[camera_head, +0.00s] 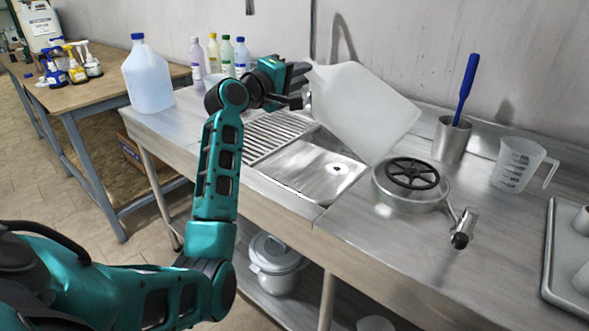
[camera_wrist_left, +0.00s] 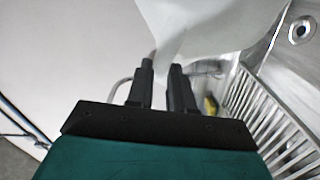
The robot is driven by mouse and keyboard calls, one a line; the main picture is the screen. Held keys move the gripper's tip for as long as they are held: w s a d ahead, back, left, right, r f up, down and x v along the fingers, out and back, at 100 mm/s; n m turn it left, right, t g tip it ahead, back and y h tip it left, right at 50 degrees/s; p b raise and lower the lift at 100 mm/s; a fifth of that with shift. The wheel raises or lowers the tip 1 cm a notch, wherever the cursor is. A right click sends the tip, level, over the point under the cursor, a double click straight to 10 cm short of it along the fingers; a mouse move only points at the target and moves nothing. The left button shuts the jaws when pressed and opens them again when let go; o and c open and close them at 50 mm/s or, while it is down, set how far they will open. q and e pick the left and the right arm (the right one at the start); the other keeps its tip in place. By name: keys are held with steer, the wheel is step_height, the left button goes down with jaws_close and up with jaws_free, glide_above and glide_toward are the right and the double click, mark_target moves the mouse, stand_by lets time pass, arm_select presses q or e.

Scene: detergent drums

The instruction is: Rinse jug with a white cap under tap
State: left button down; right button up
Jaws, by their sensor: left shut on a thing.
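My left gripper (camera_head: 300,84) is shut on a large translucent white jug (camera_head: 362,108). The jug is strongly tilted and held above the right part of the sink basin (camera_head: 302,178). In the left wrist view the two fingers (camera_wrist_left: 162,68) close on a narrow part of the pale jug (camera_wrist_left: 205,28). I cannot make out its cap. The tap is not clearly visible; the jug and gripper cover the back of the sink, and no water stream shows. The drain also appears in the left wrist view (camera_wrist_left: 299,31). My right gripper is not in view.
A blue-capped jug (camera_head: 148,80) and several bottles (camera_head: 220,56) stand left of the ribbed drainboard (camera_head: 270,137). Right of the sink are a round pan-like item with a black handwheel (camera_head: 411,174), a metal canister (camera_head: 451,140) with a blue-handled tool and a measuring jug (camera_head: 517,165).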

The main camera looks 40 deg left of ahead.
arm_select(q)
steer(key=m+b, duration=0.2)
steer(key=m, duration=1.1)
steer(key=shift+r, duration=0.1)
steer(key=c, duration=1.6)
jaws_free()
jaws_close()
